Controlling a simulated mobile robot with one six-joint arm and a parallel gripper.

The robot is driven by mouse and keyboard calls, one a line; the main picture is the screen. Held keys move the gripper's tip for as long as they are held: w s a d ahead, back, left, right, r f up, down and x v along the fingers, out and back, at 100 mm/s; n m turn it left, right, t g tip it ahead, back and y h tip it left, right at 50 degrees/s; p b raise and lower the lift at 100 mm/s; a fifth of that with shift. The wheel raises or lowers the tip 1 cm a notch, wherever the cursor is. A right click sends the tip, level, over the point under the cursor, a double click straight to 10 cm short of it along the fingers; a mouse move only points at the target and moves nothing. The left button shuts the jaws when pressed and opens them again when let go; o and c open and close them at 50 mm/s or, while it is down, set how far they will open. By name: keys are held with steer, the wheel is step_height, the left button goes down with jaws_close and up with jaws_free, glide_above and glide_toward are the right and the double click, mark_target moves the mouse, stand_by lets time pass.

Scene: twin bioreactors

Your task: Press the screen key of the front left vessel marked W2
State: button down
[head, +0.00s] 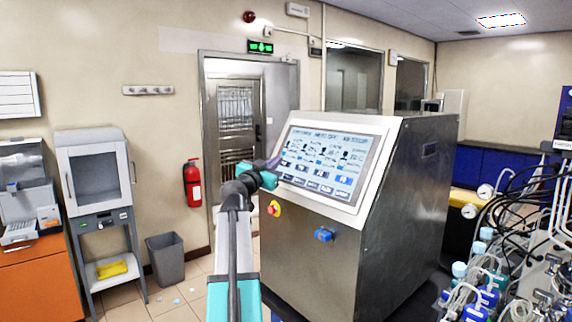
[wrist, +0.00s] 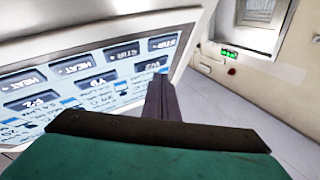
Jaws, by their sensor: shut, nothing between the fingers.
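The touch screen (head: 331,160) sits on the sloped face of a steel cabinet, with two rows of dark keys along its lower part. In the wrist view the screen (wrist: 75,85) appears turned over, with key labels such as HEAT and STIR. My gripper (head: 274,162) is shut and empty at the screen's left edge. Its dark fingertips (wrist: 161,82) show just beside the end key (wrist: 150,65) of the second row. That key's small label looks like W2 or V2; I cannot tell which. I cannot tell whether the fingertips touch the screen.
A red emergency button (head: 274,208) on a yellow base and a blue fitting (head: 323,234) are on the cabinet front below the screen. Tubing and bottles (head: 490,275) crowd the right.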

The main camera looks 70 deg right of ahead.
steer(key=shift+s+d+f+b, duration=0.3)
steer(key=shift+d+f+b, duration=0.2)
steer(key=shift+b, duration=1.05)
stand_by(1.1)
steer(key=shift+w+r, duration=0.1)
steer(key=shift+r, duration=0.05)
stand_by(0.4)
steer(key=shift+w+a+r+b, duration=0.25)
steer(key=shift+a+r+b, duration=0.1)
steer(key=shift+a+b, duration=0.15)
steer(key=shift+w+a+r+b, duration=0.25)
steer(key=shift+w+a+r, duration=0.15)
steer(key=shift+a, duration=0.2)
steer(key=shift+w+a+r+b, duration=0.2)
steer(key=shift+w+a+r, duration=0.25)
steer(key=shift+a, duration=0.2)
steer(key=shift+w+a+r+b, duration=0.25)
steer(key=shift+w+a+r, duration=0.15)
steer(key=shift+a, duration=0.2)
